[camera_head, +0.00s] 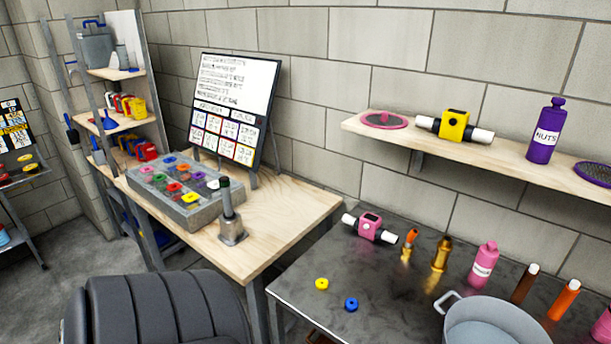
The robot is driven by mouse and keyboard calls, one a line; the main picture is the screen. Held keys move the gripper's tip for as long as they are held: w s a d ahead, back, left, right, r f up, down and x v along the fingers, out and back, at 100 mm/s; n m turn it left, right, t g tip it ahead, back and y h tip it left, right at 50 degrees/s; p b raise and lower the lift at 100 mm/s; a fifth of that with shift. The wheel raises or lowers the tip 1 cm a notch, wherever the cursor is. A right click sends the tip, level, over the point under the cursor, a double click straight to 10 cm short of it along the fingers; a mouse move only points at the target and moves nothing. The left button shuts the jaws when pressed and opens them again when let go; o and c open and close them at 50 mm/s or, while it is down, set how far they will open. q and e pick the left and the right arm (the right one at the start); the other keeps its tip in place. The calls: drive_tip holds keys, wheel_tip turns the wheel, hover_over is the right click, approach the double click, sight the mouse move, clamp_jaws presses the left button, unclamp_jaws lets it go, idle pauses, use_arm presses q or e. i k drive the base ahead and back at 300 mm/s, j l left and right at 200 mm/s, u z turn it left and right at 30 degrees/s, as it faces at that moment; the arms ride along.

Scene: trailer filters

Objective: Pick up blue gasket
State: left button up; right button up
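The blue gasket (351,304) is a small blue ring lying flat on the dark metal table (300,275), near its front edge. A yellow ring (322,284) of similar size lies just to its upper left, apart from it. Nothing covers the blue gasket. Neither of my grippers shows in the head view, so their state cannot be seen.
A grey metal pot (490,325) stands right of the blue gasket. Behind it are a pink device (370,227) and several bottles and tools. A black padded seat (160,310) stands at the lower left. A wooden shelf (480,162) hangs above the table.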

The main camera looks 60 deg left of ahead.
sight(350, 304)
drive_tip(key=u, duration=1.4)
